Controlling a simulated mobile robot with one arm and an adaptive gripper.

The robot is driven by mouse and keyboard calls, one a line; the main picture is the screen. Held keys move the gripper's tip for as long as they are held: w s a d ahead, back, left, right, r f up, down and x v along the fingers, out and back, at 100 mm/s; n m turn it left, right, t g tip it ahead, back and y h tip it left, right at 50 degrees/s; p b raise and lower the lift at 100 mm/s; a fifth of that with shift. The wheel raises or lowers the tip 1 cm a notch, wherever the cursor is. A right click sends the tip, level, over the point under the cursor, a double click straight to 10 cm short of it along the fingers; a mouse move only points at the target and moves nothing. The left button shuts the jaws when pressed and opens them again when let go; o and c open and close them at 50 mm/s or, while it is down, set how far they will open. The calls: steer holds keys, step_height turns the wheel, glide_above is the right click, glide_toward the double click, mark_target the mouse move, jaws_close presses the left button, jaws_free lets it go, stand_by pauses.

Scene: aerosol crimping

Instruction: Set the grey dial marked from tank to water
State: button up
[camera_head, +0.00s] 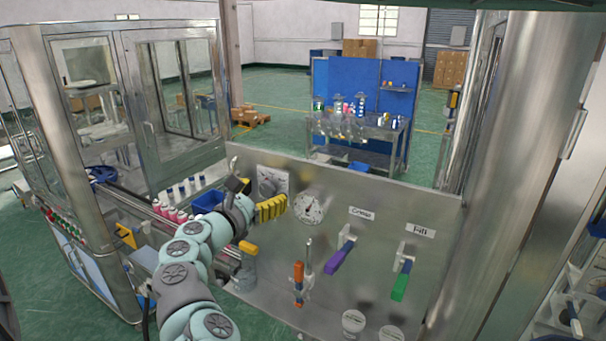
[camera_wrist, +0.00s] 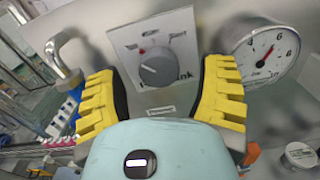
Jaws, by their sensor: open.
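The grey dial (camera_wrist: 158,67) is a round knob on a pale square plate on the steel panel. In the wrist view it sits between and beyond my two yellow fingers, with a red dot at its upper left. The printing around it is blurred; letters like "nk" show at its lower right. I cannot tell for sure which mark it points to. In the head view the dial (camera_head: 267,187) is just above my fingers. My gripper (camera_wrist: 160,75) is open, its fingers spread on either side of the dial. I cannot tell whether they touch it.
A pressure gauge (camera_wrist: 268,52) is close by the right finger. A bent metal handle (camera_wrist: 62,58) is near the left finger. On the panel's right are a purple lever (camera_head: 338,256), a green lever (camera_head: 400,284) and an orange handle (camera_head: 298,272). Pink cans (camera_head: 168,211) stand left.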

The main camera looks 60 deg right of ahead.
steer(key=shift+w+d, duration=0.15)
steer(key=shift+d, duration=0.55)
steer(key=shift+o, duration=0.3)
steer(key=shift+f, duration=0.1)
steer(key=c, duration=1.2)
